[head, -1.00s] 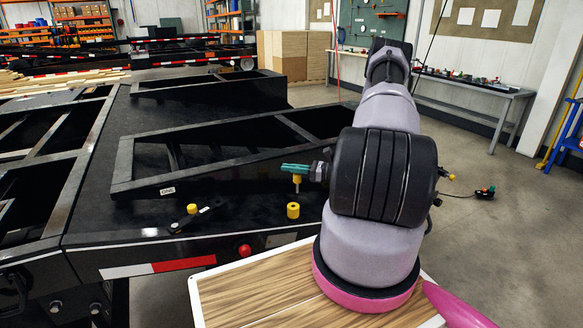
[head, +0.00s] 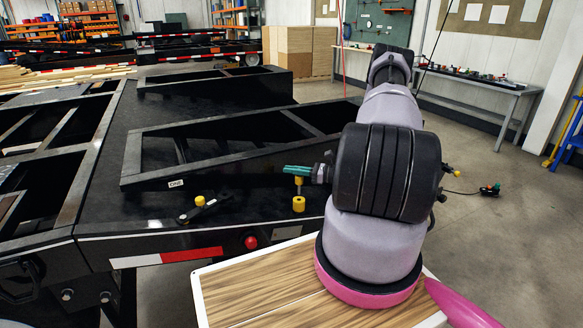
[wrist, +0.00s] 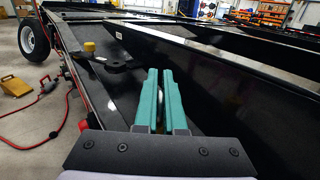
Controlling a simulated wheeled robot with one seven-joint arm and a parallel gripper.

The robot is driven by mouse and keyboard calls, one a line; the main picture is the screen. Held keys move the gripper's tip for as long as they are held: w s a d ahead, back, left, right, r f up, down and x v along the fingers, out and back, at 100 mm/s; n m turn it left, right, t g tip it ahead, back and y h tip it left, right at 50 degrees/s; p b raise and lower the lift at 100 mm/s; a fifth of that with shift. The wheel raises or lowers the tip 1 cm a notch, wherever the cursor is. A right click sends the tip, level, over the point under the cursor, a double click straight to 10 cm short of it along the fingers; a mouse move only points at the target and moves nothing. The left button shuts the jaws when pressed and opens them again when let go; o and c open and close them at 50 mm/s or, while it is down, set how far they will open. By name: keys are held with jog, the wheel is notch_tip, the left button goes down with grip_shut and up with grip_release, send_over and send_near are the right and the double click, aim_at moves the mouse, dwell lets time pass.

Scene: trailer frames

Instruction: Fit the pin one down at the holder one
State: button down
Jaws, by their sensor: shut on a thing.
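My gripper (head: 287,169), with green fingers, is shut on a pin. In the head view the pin (head: 299,181) shows a yellow part below the fingers and a thin shaft pointing down. A short yellow cylinder (head: 298,204) stands on the black deck, directly below the shaft in the picture; whether they touch I cannot tell. It looks like a holder, but no number shows on it. In the wrist view the green fingers (wrist: 160,85) have a bright metal piece between them and hide what is below.
A black ramp frame (head: 150,178) with a white label stands behind. A red lamp (head: 250,242) sits on the deck's front edge.

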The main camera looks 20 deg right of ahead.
notch_tip(320, 180, down, 7)
jog(key=shift+r, duration=0.2)
dwell(0.7)
dwell(0.4)
jog(key=c, duration=0.9)
grip_release()
